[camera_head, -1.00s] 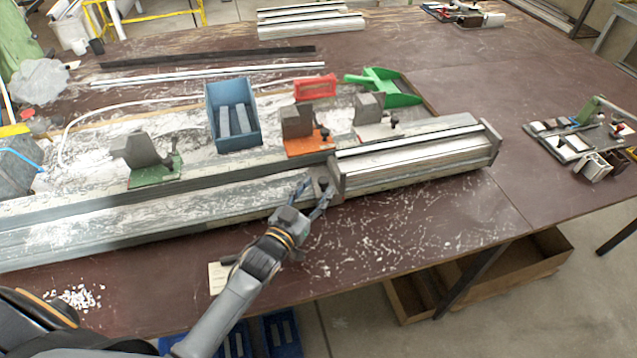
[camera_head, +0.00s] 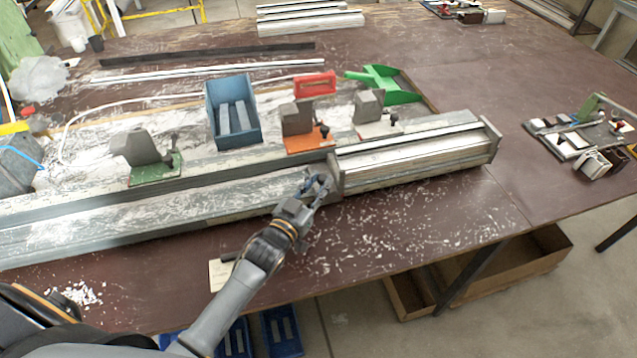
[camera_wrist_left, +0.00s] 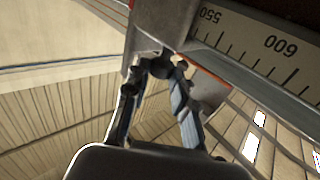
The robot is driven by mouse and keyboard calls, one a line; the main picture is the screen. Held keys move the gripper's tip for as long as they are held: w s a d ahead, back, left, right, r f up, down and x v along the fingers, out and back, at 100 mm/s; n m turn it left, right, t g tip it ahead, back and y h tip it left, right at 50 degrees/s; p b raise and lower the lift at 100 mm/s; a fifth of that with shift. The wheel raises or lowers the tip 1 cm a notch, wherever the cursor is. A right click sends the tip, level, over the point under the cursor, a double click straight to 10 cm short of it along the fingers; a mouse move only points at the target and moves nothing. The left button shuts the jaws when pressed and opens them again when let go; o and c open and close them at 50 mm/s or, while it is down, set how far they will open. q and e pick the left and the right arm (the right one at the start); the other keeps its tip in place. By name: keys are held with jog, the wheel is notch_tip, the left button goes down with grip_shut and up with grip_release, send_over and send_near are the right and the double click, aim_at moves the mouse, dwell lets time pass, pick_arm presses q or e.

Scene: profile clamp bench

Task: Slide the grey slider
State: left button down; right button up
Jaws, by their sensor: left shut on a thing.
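The grey slider (camera_head: 335,176) is the upright grey block at the left end of the silver profile (camera_head: 415,158) on the bench rail. In the left wrist view its light grey body (camera_wrist_left: 165,22) is at the top, beside a ruler (camera_wrist_left: 262,45) marked 550 and 600. My left gripper (camera_head: 318,183) is at the slider's left, near side. In the left wrist view, my left gripper (camera_wrist_left: 160,72) has its fingers drawn together on a small dark part below the slider's body. The fingers partly hide that part. My right gripper is not in view.
Behind the rail stand a blue bin (camera_head: 232,115), a green-based clamp (camera_head: 150,155), an orange-based clamp (camera_head: 303,130) and a white-based clamp (camera_head: 372,115). A green dustpan (camera_head: 388,85) lies farther back. White chips litter the rail's left stretch and the table front.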

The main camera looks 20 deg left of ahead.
pick_arm(q)
jog(key=s+a+p, duration=0.2)
jog(key=s+a, duration=0.5)
jog(key=a, duration=0.4)
jog(key=shift+s, duration=0.3)
jog(key=shift+f, duration=0.1)
jog(key=c, duration=1.1)
grip_release()
jog(key=s, duration=0.4)
jog(key=s+a, duration=0.1)
jog(key=s, duration=0.2)
jog(key=s+a, duration=0.1)
jog(key=s, duration=0.3)
jog(key=shift+s+a, duration=0.2)
jog(key=shift+s, duration=0.15)
